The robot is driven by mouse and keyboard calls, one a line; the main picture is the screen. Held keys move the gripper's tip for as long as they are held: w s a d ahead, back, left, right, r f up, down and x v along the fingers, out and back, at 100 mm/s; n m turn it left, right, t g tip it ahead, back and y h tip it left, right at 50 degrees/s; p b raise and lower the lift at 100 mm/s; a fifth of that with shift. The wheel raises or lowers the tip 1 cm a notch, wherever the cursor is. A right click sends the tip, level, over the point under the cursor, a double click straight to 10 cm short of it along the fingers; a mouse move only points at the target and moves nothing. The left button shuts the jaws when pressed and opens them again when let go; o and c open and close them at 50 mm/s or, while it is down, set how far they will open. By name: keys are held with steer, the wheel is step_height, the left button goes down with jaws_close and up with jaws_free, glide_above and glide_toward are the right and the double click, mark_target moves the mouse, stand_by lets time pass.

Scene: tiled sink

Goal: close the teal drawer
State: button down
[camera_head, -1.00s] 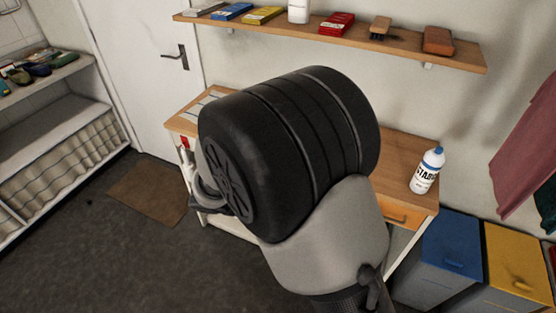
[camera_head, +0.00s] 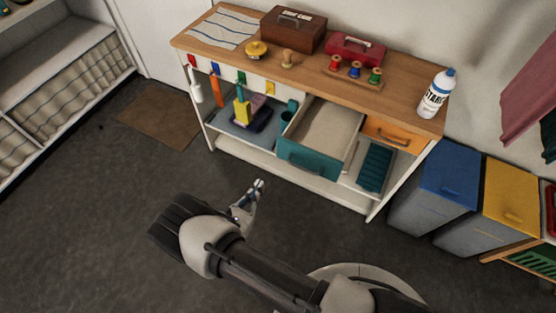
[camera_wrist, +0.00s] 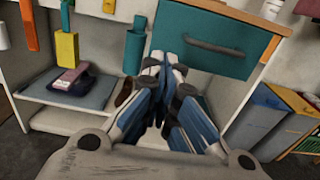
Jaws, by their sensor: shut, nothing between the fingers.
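The teal drawer (camera_head: 309,163) is pulled out from the wooden-topped table, and its empty light interior shows from above. Its teal front also shows in the wrist view (camera_wrist: 203,42), with a dark bar handle (camera_wrist: 214,47). My gripper (camera_head: 260,183) is in front of the table, low and a little left of the drawer front, apart from it in the head view. In the wrist view my gripper (camera_wrist: 163,57) has its fingertips together, near the lower left edge of the teal front; I cannot tell the exact gap there. Nothing is held.
An orange drawer (camera_head: 392,135) is shut to the right of the teal one. A white bottle (camera_head: 433,97) and boxes stand on the tabletop (camera_head: 395,85). Blue (camera_head: 450,172) and yellow bins (camera_head: 511,192) stand at the right. The floor in front is clear.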

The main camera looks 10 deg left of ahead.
mark_target(281, 152)
steer(key=b+x, duration=0.2)
steer(key=x, duration=1.1)
steer(key=shift+w, duration=0.1)
